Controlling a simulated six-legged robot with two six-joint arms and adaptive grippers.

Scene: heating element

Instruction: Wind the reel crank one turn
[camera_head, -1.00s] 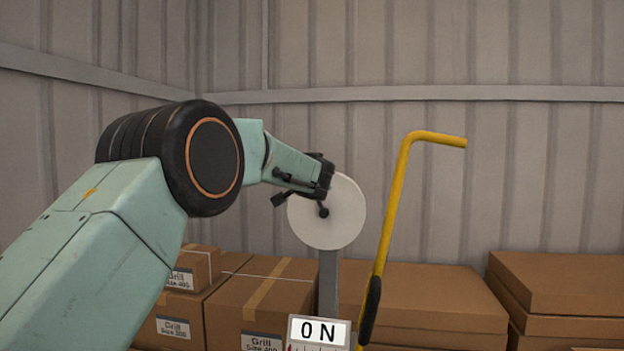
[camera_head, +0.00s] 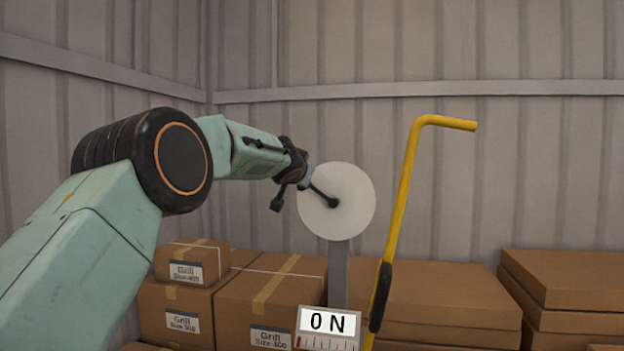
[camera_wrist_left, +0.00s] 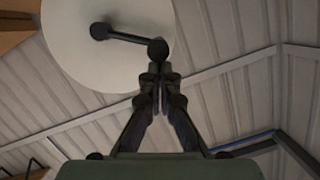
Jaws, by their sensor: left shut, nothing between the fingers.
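The reel is a pale round disc (camera_head: 352,218) on a grey post, right of my left gripper in the head view. Its dark crank (camera_head: 321,194) runs from the hub near the disc's middle toward the upper left. My left gripper (camera_head: 303,182) is at the crank's outer end. In the left wrist view, the crank arm (camera_wrist_left: 128,38) ends in a round knob (camera_wrist_left: 158,50), just beyond the fingertips of my left gripper (camera_wrist_left: 160,86). The fingers are shut with nothing between them. I cannot tell whether they touch the knob. My right gripper is not in view.
A yellow bent bar (camera_head: 402,195) with a black grip stands right of the reel. A sign reading "ON" (camera_head: 328,321) sits below the reel. Cardboard boxes (camera_head: 272,305) are stacked behind and to both sides. A corrugated metal wall (camera_head: 540,180) closes the back.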

